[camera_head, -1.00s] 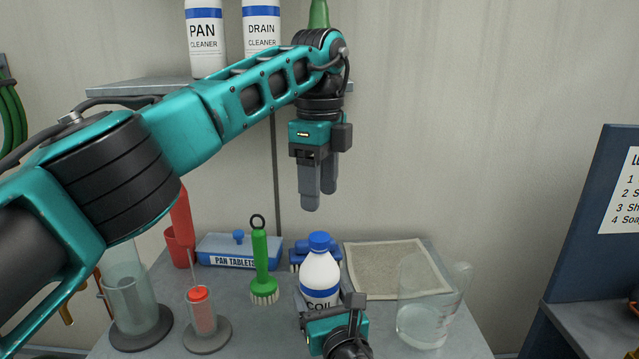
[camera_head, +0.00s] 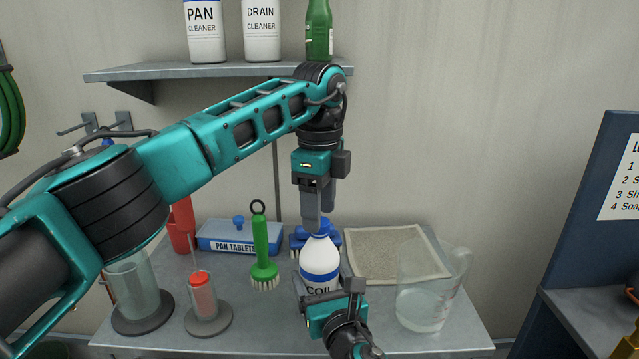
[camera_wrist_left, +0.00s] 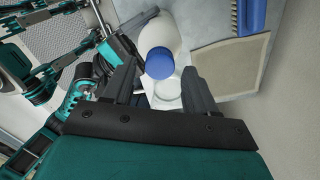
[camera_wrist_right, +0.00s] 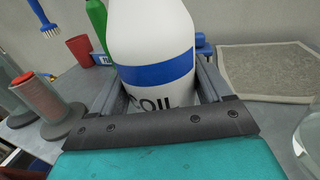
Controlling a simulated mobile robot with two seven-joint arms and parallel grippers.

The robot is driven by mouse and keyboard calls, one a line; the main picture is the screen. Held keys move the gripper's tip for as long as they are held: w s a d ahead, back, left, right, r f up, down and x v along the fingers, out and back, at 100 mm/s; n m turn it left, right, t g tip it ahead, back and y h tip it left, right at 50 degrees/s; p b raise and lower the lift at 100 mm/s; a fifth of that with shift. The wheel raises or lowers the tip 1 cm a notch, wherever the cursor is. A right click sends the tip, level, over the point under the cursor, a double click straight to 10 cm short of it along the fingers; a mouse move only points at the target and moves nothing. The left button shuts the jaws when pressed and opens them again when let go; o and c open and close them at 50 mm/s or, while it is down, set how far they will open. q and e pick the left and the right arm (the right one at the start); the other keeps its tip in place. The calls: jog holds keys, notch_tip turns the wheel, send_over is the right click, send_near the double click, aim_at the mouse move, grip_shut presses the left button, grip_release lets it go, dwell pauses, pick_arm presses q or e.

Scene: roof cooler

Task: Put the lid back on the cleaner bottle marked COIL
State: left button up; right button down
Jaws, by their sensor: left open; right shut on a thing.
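The white COIL bottle (camera_head: 320,262) with a blue band stands upright on the table. Its blue lid (camera_wrist_left: 160,63) sits on top of the neck; I cannot tell if it is screwed tight. My right gripper (camera_wrist_right: 155,95) is shut on the lower body of the bottle, over the lower part of the COIL label. My left gripper (camera_head: 317,225) points down just above the bottle, open. In the head view its fingers partly hide the lid. In the left wrist view the lid shows between and just beyond the fingertips.
A green brush (camera_head: 262,250), a blue PAN TABLETS box (camera_head: 235,240) and a red-capped cylinder (camera_head: 202,300) stand left of the bottle. A clear jug (camera_head: 428,300) and a beige mat (camera_head: 395,254) lie right. A shelf (camera_head: 220,71) with several bottles hangs behind.

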pick_arm(q)
jog(key=shift+f, duration=0.75)
jog(key=shift+c, duration=0.3)
